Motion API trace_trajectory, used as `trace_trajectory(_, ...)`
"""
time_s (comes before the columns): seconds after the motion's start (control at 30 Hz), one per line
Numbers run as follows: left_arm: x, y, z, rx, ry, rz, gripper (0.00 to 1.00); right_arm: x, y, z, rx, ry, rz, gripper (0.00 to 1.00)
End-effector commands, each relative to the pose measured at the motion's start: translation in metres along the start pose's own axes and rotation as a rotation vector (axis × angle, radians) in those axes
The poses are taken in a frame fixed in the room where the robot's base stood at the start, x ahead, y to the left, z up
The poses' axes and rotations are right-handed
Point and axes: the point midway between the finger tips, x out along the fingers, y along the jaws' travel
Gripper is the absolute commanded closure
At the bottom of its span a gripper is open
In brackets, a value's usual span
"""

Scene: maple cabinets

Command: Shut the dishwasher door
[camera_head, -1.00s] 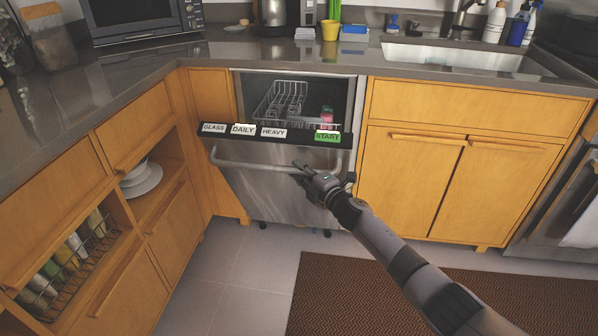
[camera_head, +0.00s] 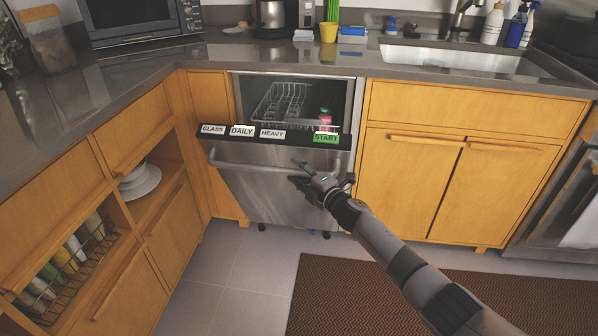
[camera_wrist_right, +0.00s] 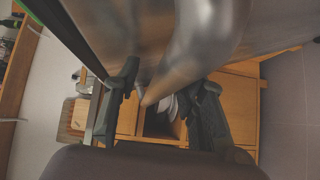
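The dishwasher door (camera_head: 262,190) is a steel panel with a dark top strip, tilted partly open below the maple-framed opening. Its strip carries labels reading GLASS, DAILY, HEAVY and a green START. A curved bar handle (camera_head: 240,165) runs across its front. My right gripper (camera_head: 298,173) is at the right part of the handle, its two fingers spread apart. In the right wrist view, a shiny metal bar shows between the fingers of the gripper (camera_wrist_right: 170,84); I cannot tell whether they touch it. My left gripper is not in view.
A wire rack (camera_head: 280,104) and a pink item (camera_head: 325,116) are inside the dishwasher. Maple cabinets (camera_head: 425,188) stand on the right, and a cabinet with open shelves (camera_head: 110,215) on the left. A brown mat (camera_head: 400,295) lies on the grey floor.

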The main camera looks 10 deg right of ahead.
Motion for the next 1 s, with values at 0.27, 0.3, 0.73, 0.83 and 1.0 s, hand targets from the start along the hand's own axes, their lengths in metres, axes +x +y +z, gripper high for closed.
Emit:
trace_trajectory(0.27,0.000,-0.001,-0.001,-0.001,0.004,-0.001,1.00,-0.006,-0.002,0.001,-0.002,-0.002,-0.003,0.62)
trace_trajectory(0.3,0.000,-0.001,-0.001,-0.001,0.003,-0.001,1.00,-0.010,-0.002,0.001,-0.002,-0.002,-0.002,0.62)
trace_trajectory(0.73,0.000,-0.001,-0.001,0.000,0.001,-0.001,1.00,-0.084,-0.002,0.001,-0.002,-0.001,-0.003,0.62)
trace_trajectory(0.83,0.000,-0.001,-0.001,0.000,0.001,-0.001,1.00,-0.099,-0.002,0.000,0.000,0.001,-0.003,0.62)
trace_trajectory(1.0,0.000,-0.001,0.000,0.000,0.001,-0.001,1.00,-0.116,-0.001,0.001,0.000,-0.001,-0.001,0.62)
